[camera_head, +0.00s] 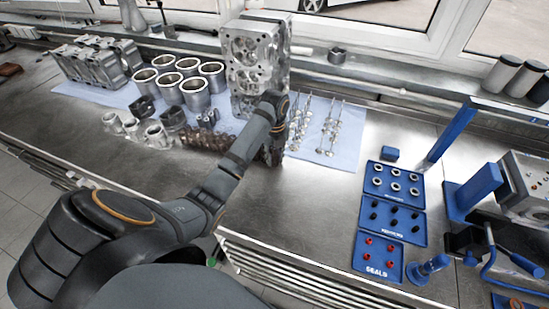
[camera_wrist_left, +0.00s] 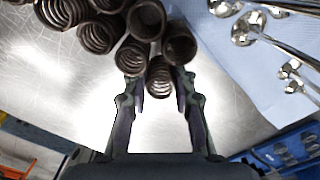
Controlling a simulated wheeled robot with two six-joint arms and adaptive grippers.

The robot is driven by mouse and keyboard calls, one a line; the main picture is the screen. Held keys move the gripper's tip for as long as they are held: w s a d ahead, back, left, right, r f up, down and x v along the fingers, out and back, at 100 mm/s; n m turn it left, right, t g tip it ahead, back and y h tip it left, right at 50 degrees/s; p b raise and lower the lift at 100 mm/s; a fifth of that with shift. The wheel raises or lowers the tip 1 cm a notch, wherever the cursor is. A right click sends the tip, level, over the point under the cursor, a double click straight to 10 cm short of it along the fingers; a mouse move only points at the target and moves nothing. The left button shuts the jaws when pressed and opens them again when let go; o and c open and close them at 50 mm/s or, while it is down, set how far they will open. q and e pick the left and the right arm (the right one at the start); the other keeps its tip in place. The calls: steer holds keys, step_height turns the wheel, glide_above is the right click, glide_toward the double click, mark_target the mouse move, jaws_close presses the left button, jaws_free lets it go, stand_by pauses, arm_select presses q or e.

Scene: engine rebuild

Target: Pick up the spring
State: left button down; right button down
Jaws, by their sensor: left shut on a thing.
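Several dark coil springs (camera_head: 208,140) stand in a cluster on the bench in the head view, left of my left gripper (camera_head: 272,152). In the left wrist view the cluster (camera_wrist_left: 97,38) fills the top, and one dark spring (camera_wrist_left: 159,78) sits at its near edge between the two fingers of the left gripper (camera_wrist_left: 159,90). The gripper is shut on this spring, which stays close to its neighbours. In the head view my arm hides the held spring. My right gripper is not in view.
Valves (camera_head: 325,128) lie on the blue cloth (camera_head: 348,150) to the right of the gripper. A cylinder head (camera_head: 254,62) stands behind it, with cylinder liners (camera_head: 196,93) at left. Blue parts trays (camera_head: 378,256) sit further right. Bare metal bench lies in front.

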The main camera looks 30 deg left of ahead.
arm_select(q)
steer(key=shift+r, duration=0.5)
step_height(320, 180, up, 3)
steer(key=shift+d+r+p, duration=0.15)
steer(key=shift+p, duration=1.05)
steer(key=s+d+r+p, duration=0.3)
steer(key=d+r+p, duration=0.1)
steer(key=d+p, duration=0.2)
steer(key=s+d+r+p, duration=0.3)
steer(key=d+r+p, duration=0.1)
steer(key=d+p, duration=0.2)
steer(key=shift+s+r+p, duration=0.2)
steer(key=shift+s+p, duration=0.05)
steer(key=shift+p, duration=0.2)
